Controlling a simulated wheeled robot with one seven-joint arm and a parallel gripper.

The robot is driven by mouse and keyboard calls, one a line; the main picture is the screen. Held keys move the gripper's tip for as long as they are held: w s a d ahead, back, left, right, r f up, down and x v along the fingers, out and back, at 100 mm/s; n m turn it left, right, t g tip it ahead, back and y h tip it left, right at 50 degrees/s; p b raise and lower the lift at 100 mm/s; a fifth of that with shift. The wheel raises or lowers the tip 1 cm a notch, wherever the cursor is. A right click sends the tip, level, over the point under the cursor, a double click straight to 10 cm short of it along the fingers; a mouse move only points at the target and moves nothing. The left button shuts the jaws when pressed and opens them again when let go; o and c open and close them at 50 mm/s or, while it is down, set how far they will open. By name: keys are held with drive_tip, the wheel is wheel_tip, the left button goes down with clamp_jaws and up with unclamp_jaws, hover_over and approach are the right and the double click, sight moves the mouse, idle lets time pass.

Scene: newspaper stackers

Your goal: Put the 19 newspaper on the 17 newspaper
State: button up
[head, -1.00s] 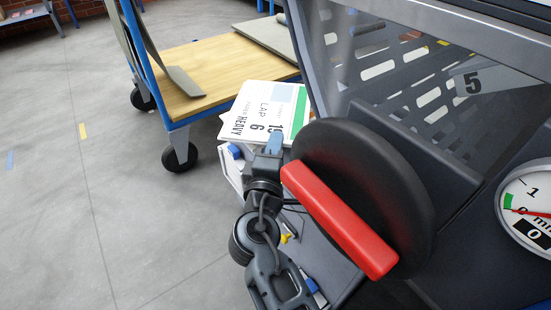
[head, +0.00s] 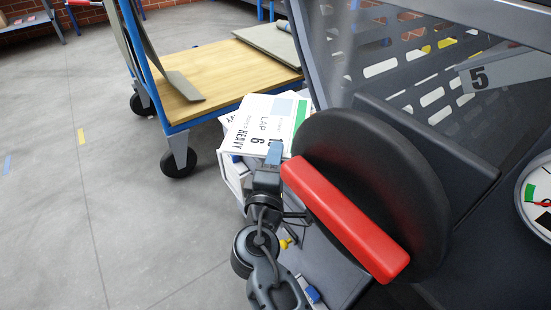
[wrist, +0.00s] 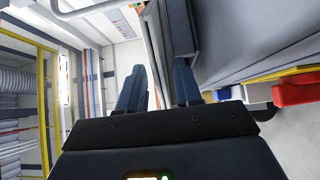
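In the head view, a white newspaper (head: 262,118) with a green strip on its right edge shows "LAP 6" and "HEAVY". A number starting with 1 at its near edge is partly covered. My gripper (head: 275,152) is at this near edge, with one blue-grey finger over the print; it looks closed on the newspaper. Another white newspaper (head: 226,120) peeks out at the left beneath it, with its number hidden. In the wrist view, both dark fingers (wrist: 158,85) stand a small gap apart with a pale strip between them. I cannot identify a newspaper numbered 17.
A blue-framed cart (head: 178,128) with a wooden deck stands behind, with grey sheets on it. A machine (head: 430,110) with a black disc and red handle (head: 345,220) is close on the right and hides part of the newspapers.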

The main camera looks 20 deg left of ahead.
drive_tip(key=shift+o, duration=0.2)
drive_tip(key=s+d+p, duration=0.2)
drive_tip(key=s, duration=0.9)
drive_tip(key=shift+s+d+p, duration=0.2)
drive_tip(key=shift+s+p, duration=0.15)
drive_tip(key=shift+s, duration=0.05)
drive_tip(key=s+d+f+m+g, duration=0.1)
drive_tip(key=s+d+f+m, duration=0.1)
drive_tip(key=s+d+f, duration=0.3)
drive_tip(key=s+d+f+m+g, duration=0.2)
drive_tip(key=s+d+m, duration=0.15)
drive_tip(key=d, duration=0.35)
drive_tip(key=s+d+f+m+g, duration=0.1)
drive_tip(key=s+d+f+m, duration=0.15)
drive_tip(key=s+d, duration=0.3)
drive_tip(key=s+d+r+m+t+h, duration=0.1)
drive_tip(key=s+d+r+m+h, duration=0.2)
drive_tip(key=s+d+r+m, duration=0.9)
drive_tip(key=s+d+r, duration=0.3)
drive_tip(key=s+d, duration=0.2)
drive_tip(key=shift+d, duration=0.35)
